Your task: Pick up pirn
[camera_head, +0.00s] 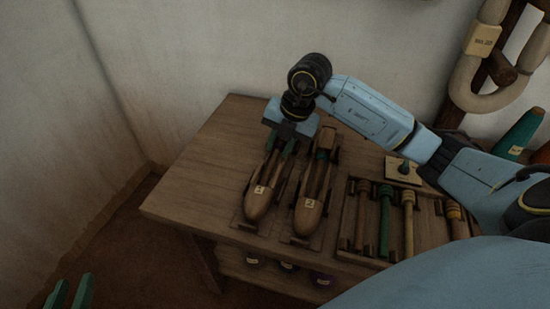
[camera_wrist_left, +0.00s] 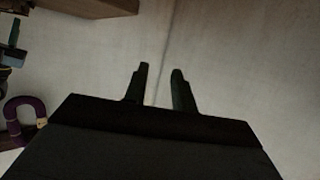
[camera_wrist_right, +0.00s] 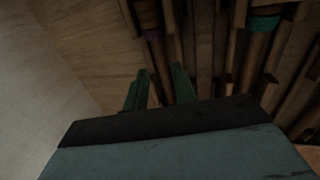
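Several pirns lie in a rack at the table's right: a brown one (camera_head: 363,212), a green one (camera_head: 386,220) and a tan one (camera_head: 408,222). Two wooden boat shuttles, labelled 1 (camera_head: 259,203) and 2 (camera_head: 308,212), lie left of it. My right gripper (camera_head: 281,143) points down over the far end of shuttle 1, fingers apart and empty. My left gripper (camera_head: 72,292) is open and empty, low at the left, away from the table.
The wooden table (camera_head: 190,175) has bare top to the left of the shuttles. Small items sit on a shelf (camera_head: 265,272) below. A small tan plate with a dark knob (camera_head: 404,170) lies behind the rack. A cream loop (camera_head: 485,95) hangs on a wall peg at the right.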

